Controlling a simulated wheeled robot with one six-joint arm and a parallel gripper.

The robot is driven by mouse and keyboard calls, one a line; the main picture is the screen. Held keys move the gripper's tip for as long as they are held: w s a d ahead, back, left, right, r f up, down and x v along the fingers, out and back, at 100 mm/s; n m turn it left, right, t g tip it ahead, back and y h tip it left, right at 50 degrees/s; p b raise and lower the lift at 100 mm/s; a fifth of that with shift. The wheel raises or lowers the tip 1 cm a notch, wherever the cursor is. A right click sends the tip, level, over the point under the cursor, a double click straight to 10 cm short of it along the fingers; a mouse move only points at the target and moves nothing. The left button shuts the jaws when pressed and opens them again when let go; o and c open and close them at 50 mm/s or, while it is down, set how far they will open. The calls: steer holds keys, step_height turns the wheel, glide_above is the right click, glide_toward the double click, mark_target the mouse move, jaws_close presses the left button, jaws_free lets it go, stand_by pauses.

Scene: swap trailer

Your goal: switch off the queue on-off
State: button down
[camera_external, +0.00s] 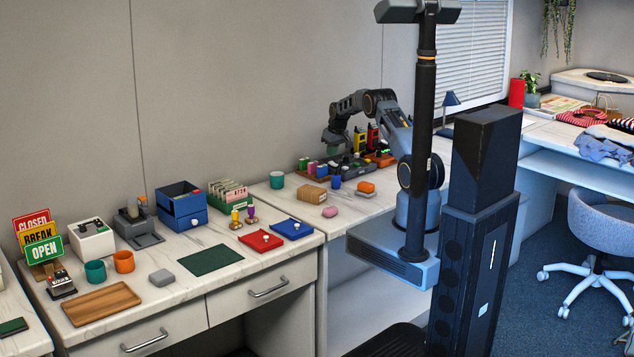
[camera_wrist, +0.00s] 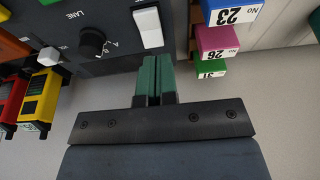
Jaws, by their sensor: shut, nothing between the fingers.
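A dark control panel (camera_wrist: 110,20) fills the upper middle of the wrist view. It carries a white rocker switch (camera_wrist: 147,30), a black knob (camera_wrist: 92,42) marked LANE with letters beside it, and a small white knob (camera_wrist: 48,56). The rocker's label is hidden, so I cannot tell from print that it is the queue on-off, nor which way it is set. My gripper (camera_wrist: 154,72) is shut and empty, its green fingertips at the near end of the rocker; I cannot tell whether they touch it. In the external view my gripper (camera_external: 333,150) is over the dark panel (camera_external: 352,168) on the far counter.
Numbered blue (camera_wrist: 228,12), pink (camera_wrist: 215,40) and green (camera_wrist: 210,68) blocks stand close right of the panel. Yellow (camera_wrist: 38,97) and red (camera_wrist: 11,97) objects stand at its left. A teal cup (camera_external: 277,180) and a blue cup (camera_external: 336,183) are on the counter.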

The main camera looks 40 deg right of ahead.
steer(key=s+b+v, duration=0.1)
steer(key=v, duration=1)
steer(key=shift+s+f+b, duration=0.15)
steer(key=shift+f+b, duration=0.05)
steer(key=shift+b, duration=0.1)
